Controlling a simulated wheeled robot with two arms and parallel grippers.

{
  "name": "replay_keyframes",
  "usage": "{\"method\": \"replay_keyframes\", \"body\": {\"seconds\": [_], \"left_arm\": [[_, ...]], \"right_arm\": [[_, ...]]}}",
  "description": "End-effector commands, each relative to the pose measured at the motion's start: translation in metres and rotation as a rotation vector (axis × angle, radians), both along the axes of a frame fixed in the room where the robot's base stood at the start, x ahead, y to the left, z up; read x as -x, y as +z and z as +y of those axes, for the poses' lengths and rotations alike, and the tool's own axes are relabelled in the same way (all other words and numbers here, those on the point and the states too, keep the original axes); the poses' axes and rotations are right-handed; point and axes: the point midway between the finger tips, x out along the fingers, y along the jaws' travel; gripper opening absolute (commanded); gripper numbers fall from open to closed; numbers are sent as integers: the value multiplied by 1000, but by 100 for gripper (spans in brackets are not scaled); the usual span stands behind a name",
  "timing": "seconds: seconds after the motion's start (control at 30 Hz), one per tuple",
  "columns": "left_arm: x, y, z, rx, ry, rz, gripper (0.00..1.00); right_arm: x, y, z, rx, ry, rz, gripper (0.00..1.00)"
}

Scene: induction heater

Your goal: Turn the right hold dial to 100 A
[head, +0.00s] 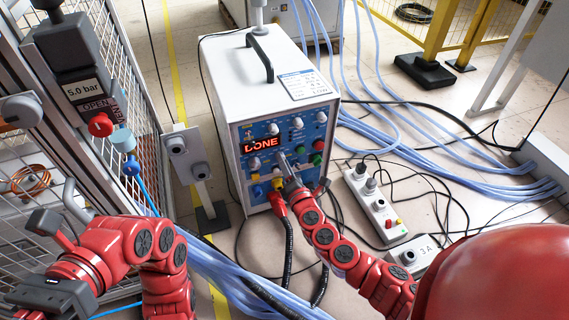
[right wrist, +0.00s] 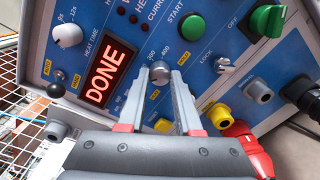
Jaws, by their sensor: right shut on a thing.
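The induction heater (head: 225,100) is a white box with a blue front panel and a red display (head: 262,145) reading DONE. My right gripper (head: 284,160) is at the panel just right of the display. In the right wrist view its two grey fingers (right wrist: 160,80) are shut on a small grey dial (right wrist: 160,71). Numbers like 300 and 400 are printed beside this dial; its pointer and full name are not readable. My left arm is at the lower left of the head view, away from the heater; its fingers cannot be made out clearly.
A power strip (head: 373,205) and blue hoses lie on the floor to the right.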

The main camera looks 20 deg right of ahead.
Motion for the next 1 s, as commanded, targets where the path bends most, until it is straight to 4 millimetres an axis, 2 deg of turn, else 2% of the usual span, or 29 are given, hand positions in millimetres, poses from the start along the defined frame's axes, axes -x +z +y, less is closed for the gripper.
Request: {"method": "replay_keyframes", "body": {"seconds": [0.4,0.97,1.0], "left_arm": [[-9,3,-8,-33,31,59,0],[-10,3,-9,-38,36,68,0],[-10,3,-9,-37,36,67,0]], "right_arm": [[0,-1,2,202,4,-5,0],[1,-1,2,234,4,-6,0],[1,-1,2,234,4,-6,35]]}}
